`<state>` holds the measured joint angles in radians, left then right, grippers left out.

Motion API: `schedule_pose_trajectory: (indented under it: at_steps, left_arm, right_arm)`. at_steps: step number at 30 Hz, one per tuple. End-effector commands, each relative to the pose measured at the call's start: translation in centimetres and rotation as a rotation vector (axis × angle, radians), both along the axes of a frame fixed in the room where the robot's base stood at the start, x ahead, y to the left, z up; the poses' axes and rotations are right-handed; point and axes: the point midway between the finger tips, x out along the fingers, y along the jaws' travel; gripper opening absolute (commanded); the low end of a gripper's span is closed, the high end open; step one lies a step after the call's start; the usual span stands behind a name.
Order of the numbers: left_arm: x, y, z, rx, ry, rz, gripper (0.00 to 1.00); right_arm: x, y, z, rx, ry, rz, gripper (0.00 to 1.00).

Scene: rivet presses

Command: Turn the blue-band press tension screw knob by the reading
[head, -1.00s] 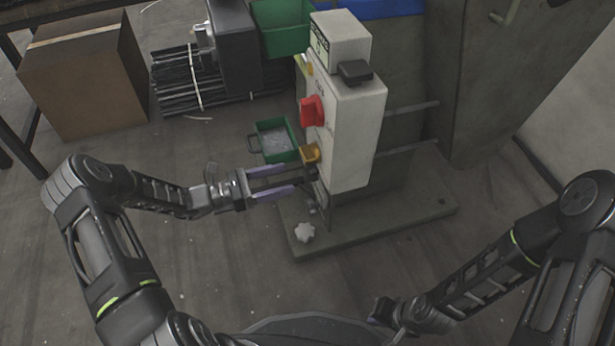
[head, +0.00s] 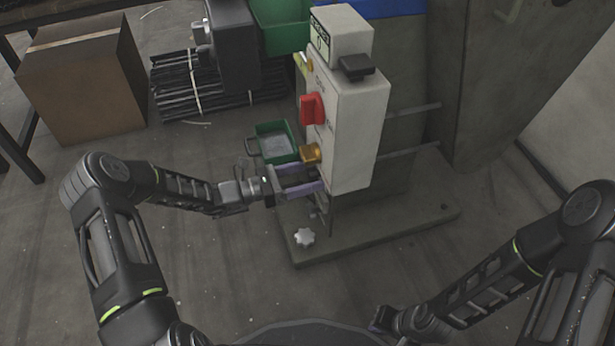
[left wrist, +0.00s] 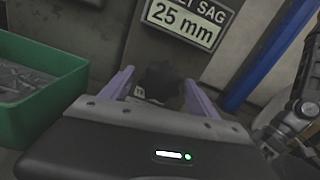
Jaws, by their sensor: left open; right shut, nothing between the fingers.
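The white press control box (head: 352,130) stands on a grey base plate (head: 400,232), with a red knob (head: 312,108) and a brass-coloured part (head: 311,153) on its left face. My left gripper (head: 315,183) is open at the lower part of this face, below the brass-coloured part. In the left wrist view a black ribbed knob (left wrist: 161,80) lies between its two open purple fingers (left wrist: 158,88), with no clear grip on it. In the head view this knob is hidden. My right gripper (head: 380,318) is shut and empty at the bottom, partly hidden.
A sign (left wrist: 188,20) in the left wrist view reads "SAG 25 mm". A green bin (left wrist: 38,85) of small metal parts stands left of the gripper.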

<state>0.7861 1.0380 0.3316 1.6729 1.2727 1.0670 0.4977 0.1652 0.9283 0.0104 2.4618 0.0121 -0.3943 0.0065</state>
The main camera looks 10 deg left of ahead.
Motion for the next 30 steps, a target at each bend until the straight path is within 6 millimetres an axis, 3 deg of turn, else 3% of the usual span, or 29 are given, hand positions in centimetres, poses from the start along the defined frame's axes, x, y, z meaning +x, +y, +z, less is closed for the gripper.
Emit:
schedule_pose_trajectory:
  at_steps: [4, 26, 30]
  left_arm:
    - [-0.02, 0.01, 0.02, 0.000, 0.000, 0.000, 0.68]
    - [-0.03, 0.04, 0.02, 0.000, 0.000, -0.001, 0.08]
    - [-0.03, 0.04, 0.02, 0.001, -0.002, 0.000, 0.07]
  right_arm:
    - [0.00, 0.01, 0.03, 0.000, 0.000, 0.000, 0.00]
    - [-0.04, 0.00, 0.02, 0.000, 0.001, 0.000, 0.00]
    - [-0.04, 0.01, 0.02, 0.000, 0.001, 0.000, 0.00]
